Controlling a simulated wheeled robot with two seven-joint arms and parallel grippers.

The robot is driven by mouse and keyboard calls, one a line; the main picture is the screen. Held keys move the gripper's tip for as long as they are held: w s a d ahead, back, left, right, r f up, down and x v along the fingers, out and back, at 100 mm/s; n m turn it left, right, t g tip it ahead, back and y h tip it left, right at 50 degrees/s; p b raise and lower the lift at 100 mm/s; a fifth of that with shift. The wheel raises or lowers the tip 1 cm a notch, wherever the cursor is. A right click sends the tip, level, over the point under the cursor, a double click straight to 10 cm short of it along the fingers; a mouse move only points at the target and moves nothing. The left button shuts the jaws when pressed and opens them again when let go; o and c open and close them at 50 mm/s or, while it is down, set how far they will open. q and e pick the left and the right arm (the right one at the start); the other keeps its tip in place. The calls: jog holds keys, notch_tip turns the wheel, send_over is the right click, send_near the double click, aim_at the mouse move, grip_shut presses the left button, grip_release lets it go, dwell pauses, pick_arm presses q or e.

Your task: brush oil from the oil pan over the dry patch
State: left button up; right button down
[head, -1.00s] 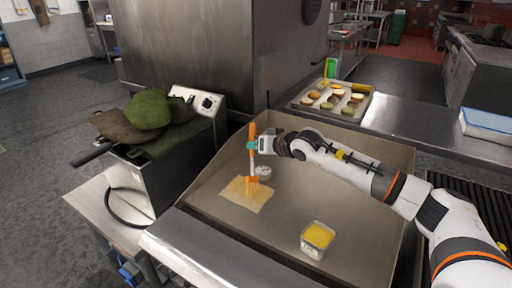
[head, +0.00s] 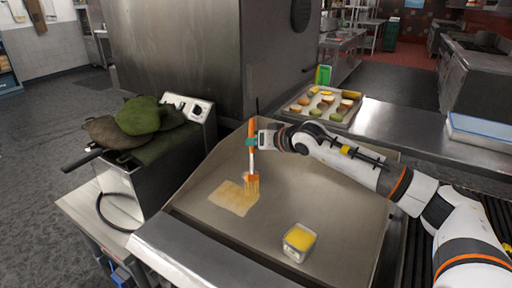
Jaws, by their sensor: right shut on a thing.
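My right gripper (head: 252,142) is shut on a brush and holds it upright above the griddle. The brush has an orange handle top (head: 252,127), a pale shaft and orange bristles (head: 252,184) pointing down. The bristles are at the upper right edge of the dry patch (head: 231,199), a tan, roughly square area on the griddle plate. I cannot tell whether they touch the surface. The oil pan (head: 290,249), a small square metal container with yellow oil (head: 300,239), stands to the right and nearer. My left gripper is out of view.
The griddle (head: 330,205) has raised side and back walls. A fryer (head: 150,185) with green and brown cloth-like items (head: 148,114) on top stands left. A tray (head: 337,122) of several food pieces sits behind. The griddle around the oil pan is clear.

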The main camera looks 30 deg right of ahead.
aim_at(251, 132)
jog(key=shift+r+p, duration=0.6)
jog(key=shift+r, duration=1.15)
jog(key=shift+d, duration=0.1)
jog(key=shift+s, duration=0.15)
